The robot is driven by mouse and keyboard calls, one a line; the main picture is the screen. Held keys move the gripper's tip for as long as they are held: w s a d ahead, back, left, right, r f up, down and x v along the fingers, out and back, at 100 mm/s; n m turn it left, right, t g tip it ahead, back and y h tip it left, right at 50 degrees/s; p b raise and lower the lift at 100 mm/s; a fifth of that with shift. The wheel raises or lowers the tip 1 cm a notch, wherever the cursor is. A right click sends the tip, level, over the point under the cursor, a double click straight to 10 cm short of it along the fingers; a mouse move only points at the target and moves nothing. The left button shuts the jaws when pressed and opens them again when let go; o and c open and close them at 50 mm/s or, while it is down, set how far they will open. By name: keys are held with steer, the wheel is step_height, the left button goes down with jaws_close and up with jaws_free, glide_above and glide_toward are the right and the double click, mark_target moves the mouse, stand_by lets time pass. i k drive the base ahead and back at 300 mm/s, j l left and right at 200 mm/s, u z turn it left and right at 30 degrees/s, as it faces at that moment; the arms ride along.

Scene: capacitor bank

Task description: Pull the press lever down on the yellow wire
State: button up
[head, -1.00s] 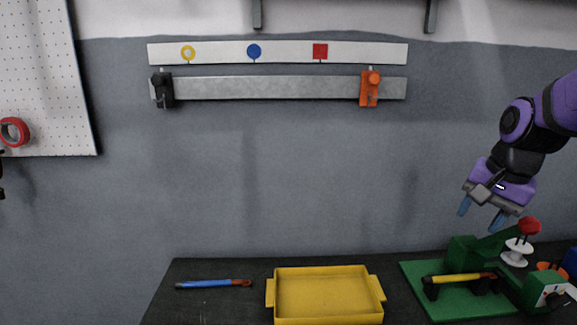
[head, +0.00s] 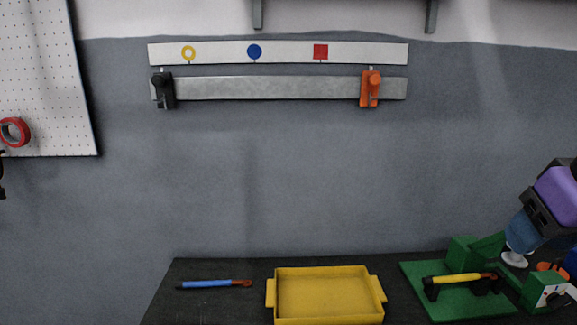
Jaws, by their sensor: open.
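The green press (head: 465,252) stands on a green base plate (head: 420,285) at the right of the dark bench. The green lever arm (head: 490,243) slants up to the right from the press. Its red knob is hidden behind my gripper. The yellow wire (head: 458,279), with a brown-orange right end, lies across black holders on the base plate. My gripper (head: 521,236) is open, at the lever's outer end, with its blue fingers seen from the side. I cannot tell whether the fingers touch the lever.
A blue wire (head: 215,284) lies on the bench at the left. An empty yellow tray (head: 379,290) stands left of the press. Orange and blue items crowd the bench's right edge. Black and orange clamps (head: 369,88) hang on the wall rail.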

mark_target(492, 246)
steer(key=i+l, duration=0.15)
steer(key=l, duration=0.2)
steer(key=i+l, duration=0.15)
steer(key=l, duration=0.25)
steer(key=i+l, duration=0.15)
steer(key=l, duration=0.2)
steer(key=i+l, duration=0.15)
steer(key=l, duration=0.25)
steer(key=k, duration=0.35)
steer(key=u, duration=0.05)
